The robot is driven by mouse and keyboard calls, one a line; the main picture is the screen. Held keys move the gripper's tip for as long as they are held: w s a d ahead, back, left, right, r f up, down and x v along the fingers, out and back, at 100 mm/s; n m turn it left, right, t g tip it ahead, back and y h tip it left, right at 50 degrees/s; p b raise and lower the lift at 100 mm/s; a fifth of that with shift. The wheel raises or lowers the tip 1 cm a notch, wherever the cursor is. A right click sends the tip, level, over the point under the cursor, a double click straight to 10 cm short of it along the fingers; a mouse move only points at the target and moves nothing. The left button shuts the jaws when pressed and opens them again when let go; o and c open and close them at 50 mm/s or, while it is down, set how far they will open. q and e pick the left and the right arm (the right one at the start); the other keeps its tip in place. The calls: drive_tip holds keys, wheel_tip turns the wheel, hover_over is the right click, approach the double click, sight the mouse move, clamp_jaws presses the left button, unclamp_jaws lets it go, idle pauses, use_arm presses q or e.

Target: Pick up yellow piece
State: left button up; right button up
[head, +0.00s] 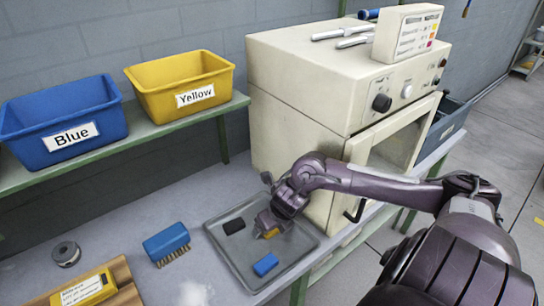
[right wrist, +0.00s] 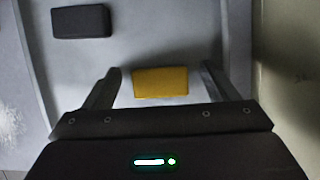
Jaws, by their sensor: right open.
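The yellow piece (head: 270,234) lies in the grey tray (head: 228,264), partly hidden by my right gripper in the head view. In the right wrist view the yellow piece (right wrist: 160,82) is a small rectangular block lying between the tips of my right gripper (right wrist: 162,86). The two fingers are apart, with a gap on each side of the piece. My right gripper (head: 268,226) comes in from the right, low over the tray. My left gripper is not in view.
A black piece (head: 234,226) and a blue piece (head: 266,264) also lie in the tray. A blue brush (head: 167,243) is to its left. The cream oven (head: 300,90) stands close behind and right. Blue (head: 62,118) and yellow (head: 180,84) bins sit on the shelf.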

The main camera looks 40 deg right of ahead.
drive_tip(key=c, duration=0.4)
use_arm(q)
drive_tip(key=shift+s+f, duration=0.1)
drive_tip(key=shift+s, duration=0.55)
use_arm(e)
drive_tip(key=c, duration=0.7)
drive_tip(key=shift+r, duration=0.15)
